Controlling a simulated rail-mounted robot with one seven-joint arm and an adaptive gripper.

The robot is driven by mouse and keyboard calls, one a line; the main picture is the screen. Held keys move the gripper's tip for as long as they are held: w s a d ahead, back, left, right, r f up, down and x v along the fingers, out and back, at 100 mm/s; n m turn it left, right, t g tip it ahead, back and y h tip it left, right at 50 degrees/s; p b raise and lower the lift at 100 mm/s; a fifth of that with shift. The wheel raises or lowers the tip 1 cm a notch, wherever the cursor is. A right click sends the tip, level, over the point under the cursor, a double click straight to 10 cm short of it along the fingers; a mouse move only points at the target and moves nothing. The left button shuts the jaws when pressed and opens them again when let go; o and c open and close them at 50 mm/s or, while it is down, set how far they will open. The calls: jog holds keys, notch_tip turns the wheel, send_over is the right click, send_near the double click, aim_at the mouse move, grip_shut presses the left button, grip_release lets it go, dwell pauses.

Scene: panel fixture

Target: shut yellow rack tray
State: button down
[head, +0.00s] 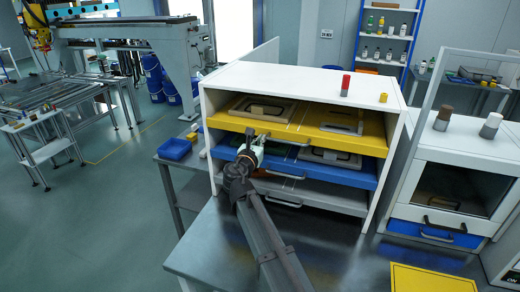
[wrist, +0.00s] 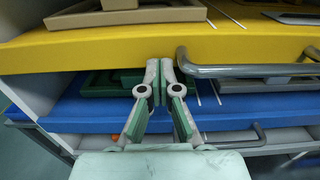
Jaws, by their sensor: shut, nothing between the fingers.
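The yellow tray (head: 290,131) is the top tray in a white rack (head: 300,82) and carries a tan frame at left and a grey frame at right. In the wrist view its yellow front (wrist: 100,45) spans the top of the picture. Its grey bar handle (wrist: 245,71) lies just right of the fingertips. My gripper (head: 255,141) is at the tray front near the left end of the handle. In the wrist view my gripper (wrist: 160,68) is shut and empty, its fingertips at the lower edge of the yellow front. I cannot tell whether they touch it.
A blue tray (head: 345,174) and a grey tray (head: 338,199) lie below, with handles. A red-topped cylinder (head: 345,86) and a yellow one (head: 383,98) stand on the rack. A white cabinet (head: 462,150) stands at right. The grey bench (head: 335,250) has free room in front.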

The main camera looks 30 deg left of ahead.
jog(key=shift+w+a+r, duration=0.1)
jog(key=shift+w+a, duration=0.05)
jog(key=shift+w, duration=0.15)
